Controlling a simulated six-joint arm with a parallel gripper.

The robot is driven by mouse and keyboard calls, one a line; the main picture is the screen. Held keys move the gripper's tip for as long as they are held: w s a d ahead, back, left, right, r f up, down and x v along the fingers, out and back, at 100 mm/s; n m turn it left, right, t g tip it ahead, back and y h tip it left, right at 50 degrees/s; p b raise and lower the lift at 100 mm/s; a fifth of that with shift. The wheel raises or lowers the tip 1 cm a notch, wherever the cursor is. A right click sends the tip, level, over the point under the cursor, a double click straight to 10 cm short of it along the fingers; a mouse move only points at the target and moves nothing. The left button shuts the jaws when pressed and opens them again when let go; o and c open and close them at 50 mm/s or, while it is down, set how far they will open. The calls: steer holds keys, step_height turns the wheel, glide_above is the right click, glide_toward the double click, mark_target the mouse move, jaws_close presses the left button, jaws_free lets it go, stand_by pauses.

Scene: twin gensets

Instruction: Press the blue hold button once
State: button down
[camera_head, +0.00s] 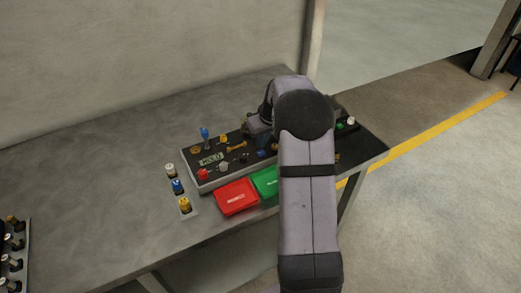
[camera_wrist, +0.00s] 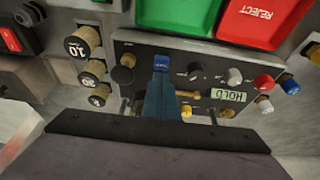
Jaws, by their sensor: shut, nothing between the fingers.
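A blue button (camera_wrist: 161,61) with small pale markings sits on the dark control panel (camera_wrist: 142,50), in line with the black, white and red controls. It also shows in the head view (camera_head: 261,153), left of my arm. My gripper (camera_wrist: 161,76) is shut and empty. Its dark blue-grey fingers point at the blue button, with the tips at its near edge in the wrist view; I cannot tell whether they touch. In the head view my gripper (camera_head: 262,141) is mostly hidden behind my arm. The panel's display (camera_wrist: 228,95) reads HOLD.
Red (camera_head: 236,196) and green (camera_head: 265,181) trays lie in front of the panel. A blue-topped lever (camera_head: 205,133) stands at its back left. A side strip holds white, blue (camera_head: 178,186) and yellow knobs. Ribbed brass knobs (camera_wrist: 83,42) are left in the wrist view.

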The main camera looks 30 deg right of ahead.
mark_target(262, 153)
step_height(262, 153, up, 10)
steer(key=p, duration=0.6)
steer(key=shift+f, duration=0.25)
stand_by(0.6)
steer(key=s+a+f+m+g, duration=0.25)
steer(key=s+f, duration=0.25)
steer(key=s, duration=0.3)
steer(key=s+a+f+m+g, duration=0.25)
steer(key=s+a+f, duration=0.2)
steer(key=s, duration=0.45)
steer(key=s+a+r+n+b, duration=0.1)
steer(key=s+a, duration=0.4)
steer(key=s, duration=0.3)
steer(key=s+a+n, duration=0.2)
steer(key=s+a, duration=0.3)
steer(key=s, duration=0.2)
steer(key=shift+w+a+r+n+t+b, duration=0.15)
steer(key=shift+w+a+r+n, duration=0.25)
steer(key=shift+a, duration=0.25)
steer(key=shift+w+a+r+n+t+b, duration=0.2)
steer(key=shift+w+a+r+n, duration=0.05)
steer(key=shift+a+r, duration=0.35)
steer(key=shift+w+a+r+n+t+b, duration=0.15)
steer(key=shift+w+a+r+n, duration=0.25)
steer(key=shift+a, duration=0.25)
